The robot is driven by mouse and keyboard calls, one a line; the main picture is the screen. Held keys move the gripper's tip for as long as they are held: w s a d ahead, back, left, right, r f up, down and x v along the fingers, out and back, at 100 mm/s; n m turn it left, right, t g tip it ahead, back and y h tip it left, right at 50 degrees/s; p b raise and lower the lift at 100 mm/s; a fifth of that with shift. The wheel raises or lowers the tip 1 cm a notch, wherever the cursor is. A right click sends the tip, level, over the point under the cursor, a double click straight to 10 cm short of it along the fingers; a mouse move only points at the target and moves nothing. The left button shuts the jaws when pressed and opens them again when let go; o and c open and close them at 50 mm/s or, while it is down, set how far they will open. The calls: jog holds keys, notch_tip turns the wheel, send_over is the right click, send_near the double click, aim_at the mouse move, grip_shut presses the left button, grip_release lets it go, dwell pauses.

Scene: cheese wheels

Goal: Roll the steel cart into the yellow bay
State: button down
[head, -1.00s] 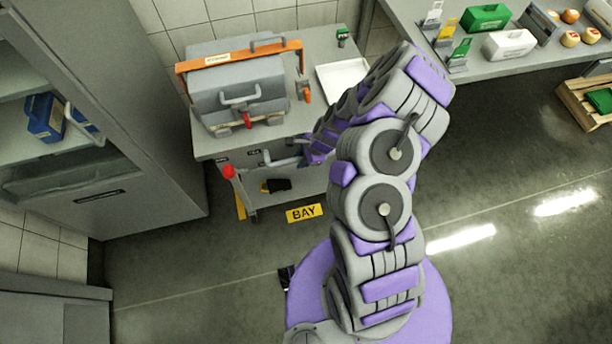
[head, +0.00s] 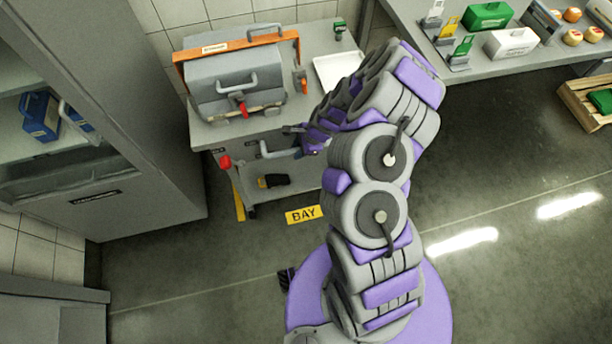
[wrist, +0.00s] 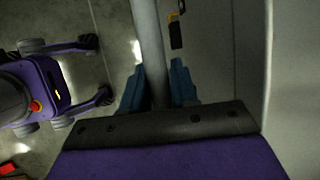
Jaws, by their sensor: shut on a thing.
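The steel cart (head: 209,137) stands at the upper left in the head view, close to the tiled wall, with a grey lidded box (head: 238,82) on its top. Its grey push handle (head: 276,151) sticks out at the front. My gripper (head: 297,141) is at the handle, partly hidden by my arm. In the wrist view my blue fingers (wrist: 158,92) are on both sides of a grey bar (wrist: 148,40), shut on it. The yellow BAY plate (head: 304,215) lies on the floor in front of the cart. A yellow floor strip (head: 239,203) shows by its front left.
A tall grey cabinet (head: 150,195) stands close at the cart's left. A bench (head: 480,70) with boxes and cheese wheels is at the upper right, with a wooden crate (head: 578,108) below it. The floor (head: 510,180) at the right is open.

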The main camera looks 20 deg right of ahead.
jog(key=shift+w+b, duration=0.3)
jog(key=shift+w, duration=0.9)
jog(key=shift+w+r, duration=0.1)
jog(key=shift+w, duration=0.65)
jog(key=shift+d, duration=0.1)
jog(key=c, duration=1)
grip_release()
jog(key=shift+w, duration=0.2)
jog(key=o, duration=0.7)
jog(key=shift+s, duration=0.15)
